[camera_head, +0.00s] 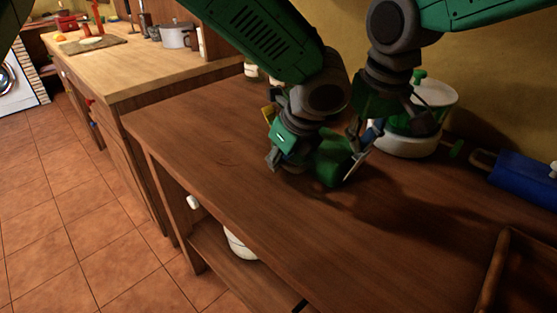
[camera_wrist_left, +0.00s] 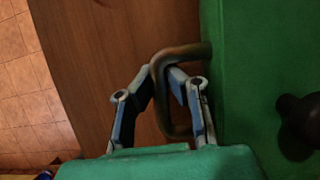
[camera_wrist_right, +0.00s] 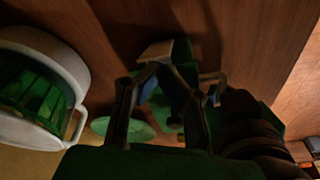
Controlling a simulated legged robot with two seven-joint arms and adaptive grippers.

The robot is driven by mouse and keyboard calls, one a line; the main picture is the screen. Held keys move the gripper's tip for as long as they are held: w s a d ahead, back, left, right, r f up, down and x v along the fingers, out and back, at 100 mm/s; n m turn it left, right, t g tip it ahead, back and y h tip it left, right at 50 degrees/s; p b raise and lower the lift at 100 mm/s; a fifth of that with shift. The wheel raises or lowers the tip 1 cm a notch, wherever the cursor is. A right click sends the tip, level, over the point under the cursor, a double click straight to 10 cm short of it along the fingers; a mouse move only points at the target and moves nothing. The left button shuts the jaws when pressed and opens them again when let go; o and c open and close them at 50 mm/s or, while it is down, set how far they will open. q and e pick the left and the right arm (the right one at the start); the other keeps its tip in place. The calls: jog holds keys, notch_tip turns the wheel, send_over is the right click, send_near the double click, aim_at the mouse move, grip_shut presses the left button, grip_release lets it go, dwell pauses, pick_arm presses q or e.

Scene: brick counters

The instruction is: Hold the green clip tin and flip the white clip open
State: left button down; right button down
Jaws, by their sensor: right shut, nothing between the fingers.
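The green clip tin (camera_head: 333,160) stands on the wooden counter between my two grippers; in the left wrist view its flat green side (camera_wrist_left: 238,75) fills the right. A brown metal loop handle (camera_wrist_left: 180,52) sticks out from it. My left gripper (camera_wrist_left: 163,72) has its fingertips closed around the loop's outer bar. A pale strip, apparently the white clip (camera_head: 360,166), stands out on the tin's right side; it also shows in the right wrist view (camera_wrist_right: 157,51). My right gripper (camera_wrist_right: 157,70) is shut and empty, its tips close by the clip; whether they touch cannot be told.
A white and green canister (camera_head: 405,140) stands behind my right gripper. A round green piece (camera_wrist_right: 130,129) lies by the canister. The counter's front left is clear.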

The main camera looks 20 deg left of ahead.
jog(key=shift+s+d, duration=0.45)
jog(key=shift+d, duration=0.3)
jog(key=shift+d+f, duration=0.1)
jog(key=shift+s+d+f, duration=0.3)
jog(key=shift+d, duration=0.1)
notch_tip(320, 180, up, 8)
jog(key=shift+w+a, duration=0.2)
jog(key=shift+a, duration=0.05)
dwell(0.5)
pick_arm(q)
jog(key=c, duration=1.6)
grip_release()
jog(key=shift+c, duration=0.2)
